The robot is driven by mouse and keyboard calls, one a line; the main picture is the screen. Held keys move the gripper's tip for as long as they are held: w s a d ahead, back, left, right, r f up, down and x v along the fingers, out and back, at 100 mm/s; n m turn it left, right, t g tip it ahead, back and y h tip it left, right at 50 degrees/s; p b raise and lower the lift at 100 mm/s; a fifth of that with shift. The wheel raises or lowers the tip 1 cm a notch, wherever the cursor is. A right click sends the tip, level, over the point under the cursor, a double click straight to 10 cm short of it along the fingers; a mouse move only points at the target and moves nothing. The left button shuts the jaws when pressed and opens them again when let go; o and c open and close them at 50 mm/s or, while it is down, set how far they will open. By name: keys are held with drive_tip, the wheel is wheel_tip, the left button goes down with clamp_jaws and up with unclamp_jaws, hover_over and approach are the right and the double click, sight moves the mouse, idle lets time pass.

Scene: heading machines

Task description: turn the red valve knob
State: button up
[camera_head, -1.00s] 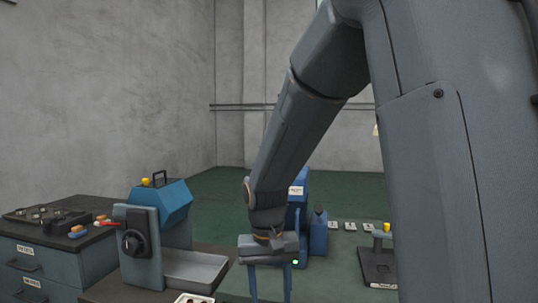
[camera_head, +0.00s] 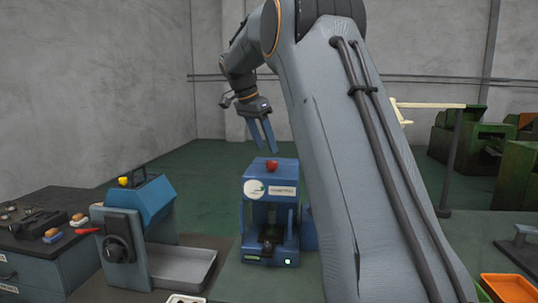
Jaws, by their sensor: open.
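A red knob (camera_head: 271,165) sits on top of a blue machine (camera_head: 270,192) near the middle of the view. My gripper (camera_head: 263,151) hangs above the machine, its two blue fingers apart and pointing down. In the picture the fingertips are just above the red knob. I cannot tell how far apart they are in depth. The gripper holds nothing.
A blue and grey machine with a black dial (camera_head: 118,248) and a yellow knob stands at left, with a grey tray (camera_head: 182,266) beside it. A dark cabinet (camera_head: 35,262) stands far left. An orange bin (camera_head: 510,288) is at lower right. Green machines stand behind at right.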

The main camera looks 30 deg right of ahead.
sight(272, 162)
drive_tip(key=shift+p+x, duration=0.9)
drive_tip(key=shift+x, duration=2.1)
drive_tip(key=shift+a, duration=0.1)
drive_tip(key=c, duration=1.1)
